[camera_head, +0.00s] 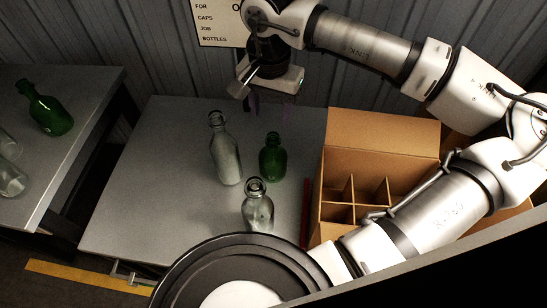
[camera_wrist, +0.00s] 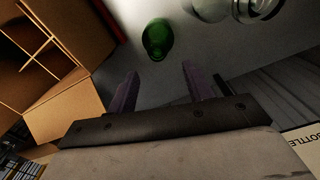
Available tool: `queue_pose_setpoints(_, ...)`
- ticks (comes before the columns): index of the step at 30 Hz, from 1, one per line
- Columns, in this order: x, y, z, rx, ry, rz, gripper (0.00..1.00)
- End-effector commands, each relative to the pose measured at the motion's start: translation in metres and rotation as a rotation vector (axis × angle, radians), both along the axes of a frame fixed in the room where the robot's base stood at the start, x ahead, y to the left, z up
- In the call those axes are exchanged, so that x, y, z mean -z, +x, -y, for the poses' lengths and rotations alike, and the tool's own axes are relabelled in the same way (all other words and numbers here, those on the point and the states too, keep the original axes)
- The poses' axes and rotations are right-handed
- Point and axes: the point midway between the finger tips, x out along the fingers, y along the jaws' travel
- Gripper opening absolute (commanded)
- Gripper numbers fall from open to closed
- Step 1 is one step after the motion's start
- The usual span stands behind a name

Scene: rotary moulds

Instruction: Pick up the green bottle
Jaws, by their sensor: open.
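A green bottle (camera_head: 272,157) stands upright on the grey table (camera_head: 150,190), between two clear bottles and left of the cardboard box. In the wrist view the green bottle (camera_wrist: 157,39) shows beyond my fingertips, roughly between their lines. My gripper (camera_head: 252,103) is open and empty, above the back of the table and apart from the bottle. Its two purple fingers (camera_wrist: 158,74) show spread apart in the wrist view. A second green bottle (camera_head: 46,110) is on the separate left table.
Clear bottles (camera_head: 224,150) and (camera_head: 257,207) stand close to the green one. A cardboard box with dividers (camera_head: 381,128) stands right of it. Other clear bottles (camera_head: 10,180) are on the left table (camera_head: 85,90). A sign (camera_head: 215,25) hangs on the wall. The table's left part is bare.

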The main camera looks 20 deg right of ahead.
Motion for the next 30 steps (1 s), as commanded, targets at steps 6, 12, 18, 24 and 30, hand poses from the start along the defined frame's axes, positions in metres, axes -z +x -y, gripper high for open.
queue_pose_setpoints(6,0.039,0.000,0.000,0.001,0.003,-0.001,0.51)
queue_pose_setpoints(12,0.055,0.000,0.000,0.001,0.003,0.000,0.51)
queue_pose_setpoints(18,0.077,-0.003,0.003,0.002,0.005,-0.002,0.51)
queue_pose_setpoints(24,0.103,-0.003,0.003,0.001,0.004,0.000,0.51)
queue_pose_setpoints(30,0.106,-0.003,0.004,0.000,0.002,0.001,0.51)
